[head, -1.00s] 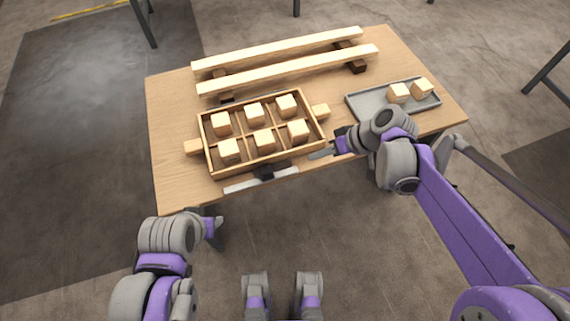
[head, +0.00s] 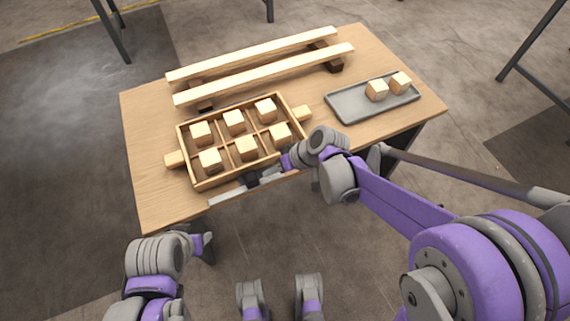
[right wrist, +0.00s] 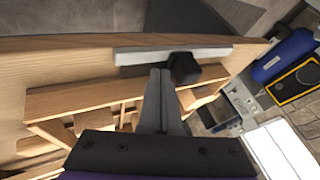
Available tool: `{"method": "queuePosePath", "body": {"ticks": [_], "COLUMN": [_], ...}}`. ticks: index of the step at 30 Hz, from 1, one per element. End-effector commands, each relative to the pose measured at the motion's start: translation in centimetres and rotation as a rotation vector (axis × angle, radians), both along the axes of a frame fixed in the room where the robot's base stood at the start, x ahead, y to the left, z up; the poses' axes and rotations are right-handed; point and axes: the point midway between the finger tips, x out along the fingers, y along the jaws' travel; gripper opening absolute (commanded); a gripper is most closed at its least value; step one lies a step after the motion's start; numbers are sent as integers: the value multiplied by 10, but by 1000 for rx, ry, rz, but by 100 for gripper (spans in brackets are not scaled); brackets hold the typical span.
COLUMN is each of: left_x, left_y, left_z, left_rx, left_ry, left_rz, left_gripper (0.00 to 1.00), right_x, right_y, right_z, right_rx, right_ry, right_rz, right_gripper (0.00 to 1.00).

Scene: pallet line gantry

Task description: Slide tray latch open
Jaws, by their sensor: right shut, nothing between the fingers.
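The wooden tray (head: 183,150) sits on the table and holds several pale cubes in its compartments. In front of it, near the table's front edge, lies a light grey latch rail (head: 226,197) with a dark knob (head: 251,181). In the right wrist view, the rail (right wrist: 140,56) and black knob (right wrist: 185,68) are close up. My right gripper (right wrist: 160,72) is shut and empty, its tips at the rail just left of the knob there; I cannot tell whether they touch it. My left gripper (head: 208,246) hangs in front of the table, its jaw state unclear.
A grey tray (head: 350,106) with two cubes stands at the table's right. Two long wooden beams (head: 265,73) on dark supports lie behind the wooden tray. The table's left side (head: 145,125) is clear.

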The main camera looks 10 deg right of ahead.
Motion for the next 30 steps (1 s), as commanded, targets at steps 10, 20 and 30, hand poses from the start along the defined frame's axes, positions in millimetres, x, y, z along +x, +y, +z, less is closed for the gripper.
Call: {"method": "queuePosePath", "body": {"ticks": [10, 20, 30], "left_x": [0, 0, 0], "left_y": [0, 0, 0], "left_z": [0, 0, -2], "left_rx": [0, 0, 0], "left_ry": [0, 0, 1], "left_rz": [0, 0, 0], "left_gripper": [50, 50, 50], "right_x": [-5, -9, -32], "right_y": [14, 29, 96], "right_z": [0, 0, 0], "right_rx": [0, 0, 0], "right_ry": [0, 0, 1], "right_rz": [-2, 4, 3], "right_gripper": [0, 0, 0]}}
